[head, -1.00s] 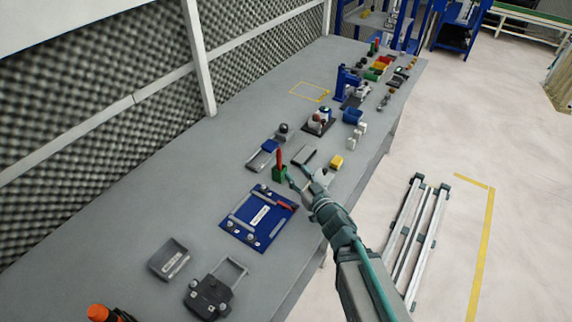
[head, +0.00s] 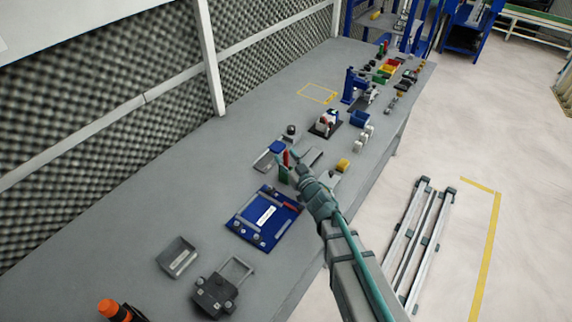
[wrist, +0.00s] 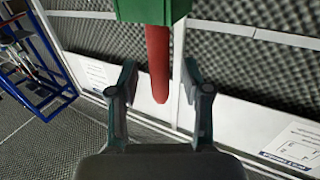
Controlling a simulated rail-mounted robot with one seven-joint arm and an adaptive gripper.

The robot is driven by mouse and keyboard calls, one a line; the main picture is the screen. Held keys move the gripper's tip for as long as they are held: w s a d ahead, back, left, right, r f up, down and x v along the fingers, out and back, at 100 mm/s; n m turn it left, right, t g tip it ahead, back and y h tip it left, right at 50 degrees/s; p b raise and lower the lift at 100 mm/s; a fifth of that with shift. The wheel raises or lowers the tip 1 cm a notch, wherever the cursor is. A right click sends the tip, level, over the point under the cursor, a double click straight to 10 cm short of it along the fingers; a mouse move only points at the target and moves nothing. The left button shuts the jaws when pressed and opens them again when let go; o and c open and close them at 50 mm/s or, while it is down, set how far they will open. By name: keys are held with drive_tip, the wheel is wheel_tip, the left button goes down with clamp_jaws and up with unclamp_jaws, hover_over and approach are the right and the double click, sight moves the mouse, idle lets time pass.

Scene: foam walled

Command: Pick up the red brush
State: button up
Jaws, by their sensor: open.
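The red brush (head: 286,157) stands upright in a small green holder (head: 283,175) on the grey bench, just behind a blue board. In the wrist view the red handle (wrist: 159,65) hangs down from the green holder (wrist: 150,9) at the top edge, so this view is upside down. My gripper (wrist: 160,78) is open, with one finger on each side of the handle in the picture. I see no contact, and how deep the handle sits between the fingers is hard to tell. In the head view my gripper (head: 291,168) is right at the brush and partly hides the holder.
The blue board (head: 262,238) with grey parts lies in front of the holder. A grey tray (head: 178,257) and a dark clamp-like fixture (head: 215,295) are nearer. A yellow block (head: 343,165) sits to the right. A foam wall (head: 90,130) runs along the left.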

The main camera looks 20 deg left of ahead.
drive_tip(key=shift+w+a, duration=0.25)
clamp_jaws()
drive_tip(key=shift+r, duration=0.1)
